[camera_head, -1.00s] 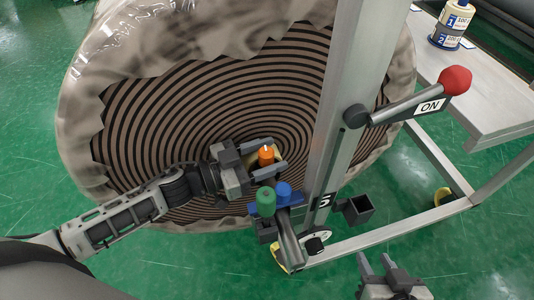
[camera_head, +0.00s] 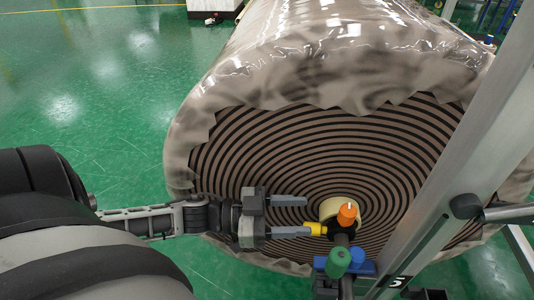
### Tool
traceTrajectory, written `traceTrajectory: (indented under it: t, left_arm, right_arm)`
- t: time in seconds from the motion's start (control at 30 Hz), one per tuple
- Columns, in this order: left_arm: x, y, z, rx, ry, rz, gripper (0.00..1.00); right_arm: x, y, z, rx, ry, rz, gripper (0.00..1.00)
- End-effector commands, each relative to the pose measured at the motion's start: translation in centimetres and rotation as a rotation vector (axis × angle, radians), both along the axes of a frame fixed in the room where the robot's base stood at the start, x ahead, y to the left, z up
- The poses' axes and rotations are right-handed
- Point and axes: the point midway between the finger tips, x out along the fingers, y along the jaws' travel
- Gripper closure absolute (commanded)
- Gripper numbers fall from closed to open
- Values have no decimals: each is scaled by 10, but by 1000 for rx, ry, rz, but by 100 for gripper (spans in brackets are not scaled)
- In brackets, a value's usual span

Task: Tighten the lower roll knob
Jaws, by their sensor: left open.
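The large wrapped roll (camera_head: 385,165) shows its striped round end, with crinkled clear-grey wrap around the rim. An orange knob (camera_head: 347,213) with a white mark on top stands in front of the roll's pale core ring (camera_head: 328,209). A small yellow part (camera_head: 316,229) sticks out to the left below the knob. My left gripper (camera_head: 308,216) is open, left of the orange knob, its fingers pointing right toward it. Its lower finger ends at the yellow part; I cannot tell whether they touch. Nothing shows between the fingers. My right gripper is out of view.
Green floor (camera_head: 90,90) is open at the left.

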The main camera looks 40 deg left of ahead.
Motion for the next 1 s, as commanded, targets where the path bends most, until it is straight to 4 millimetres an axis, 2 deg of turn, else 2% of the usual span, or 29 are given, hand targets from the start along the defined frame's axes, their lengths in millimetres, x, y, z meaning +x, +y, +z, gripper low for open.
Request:
traceTrajectory:
  t: [0.03, 0.2, 0.37, 0.87, 1.0]
  left_arm:
    - [-9, 9, -1, 2, 6, 0, 48]
    - [-26, 29, -1, 2, 3, 0, 48]
    - [-34, 39, 0, 0, 0, 1, 48]
    - [-35, 40, 0, 1, -2, 0, 49]
    - [-38, 31, -6, 84, -90, 0, 49]
  right_arm:
    - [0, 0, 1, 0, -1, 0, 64]
    - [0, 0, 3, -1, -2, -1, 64]
    - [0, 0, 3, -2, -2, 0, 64]
    - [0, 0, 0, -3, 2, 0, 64]
    - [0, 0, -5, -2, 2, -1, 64]
